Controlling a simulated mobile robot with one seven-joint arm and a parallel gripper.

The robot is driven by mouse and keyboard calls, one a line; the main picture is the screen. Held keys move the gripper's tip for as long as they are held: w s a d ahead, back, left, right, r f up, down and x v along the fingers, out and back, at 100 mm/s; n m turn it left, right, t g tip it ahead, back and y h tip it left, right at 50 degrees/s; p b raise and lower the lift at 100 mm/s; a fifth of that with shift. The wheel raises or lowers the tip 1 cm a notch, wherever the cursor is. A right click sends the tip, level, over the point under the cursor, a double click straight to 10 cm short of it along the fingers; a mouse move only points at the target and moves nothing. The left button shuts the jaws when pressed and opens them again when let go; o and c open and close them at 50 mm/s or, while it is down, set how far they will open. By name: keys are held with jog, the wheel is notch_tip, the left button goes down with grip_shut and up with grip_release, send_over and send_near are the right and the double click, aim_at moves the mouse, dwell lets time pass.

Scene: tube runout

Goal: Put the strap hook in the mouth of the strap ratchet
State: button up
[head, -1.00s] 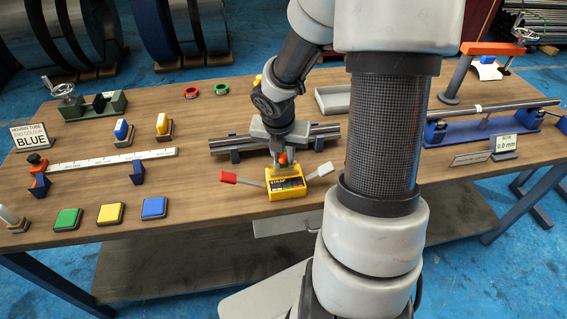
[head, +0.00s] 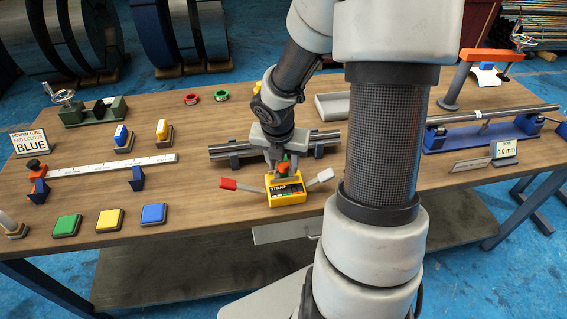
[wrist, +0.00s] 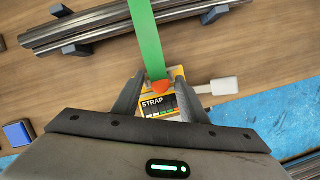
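The strap ratchet (head: 286,191) is a yellow box with a dark "STRAP" label, a red-tipped lever and a pale lever. It stands at the table's front middle. The orange strap hook (wrist: 161,87) is at the end of a green strap (wrist: 146,38) and sits at the ratchet's far top edge. I cannot tell how deep it is in the mouth, which is hidden. My gripper (head: 282,170) points down over the ratchet. In the wrist view its fingers (wrist: 160,85) stand on both sides of the hook, with narrow gaps, and look open.
A bundle of grey tubes (head: 228,149) lies on supports just behind the ratchet. Green, yellow and blue blocks (head: 153,213) stand front left. A white ruled bar (head: 112,164) is at left, and a tube on a blue stand (head: 483,132) at right. The table front is close.

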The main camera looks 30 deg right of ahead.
jog(key=p+v, duration=0.5)
jog(key=v, duration=0.6)
jog(key=shift+r+p, duration=0.2)
jog(key=shift+p, duration=0.15)
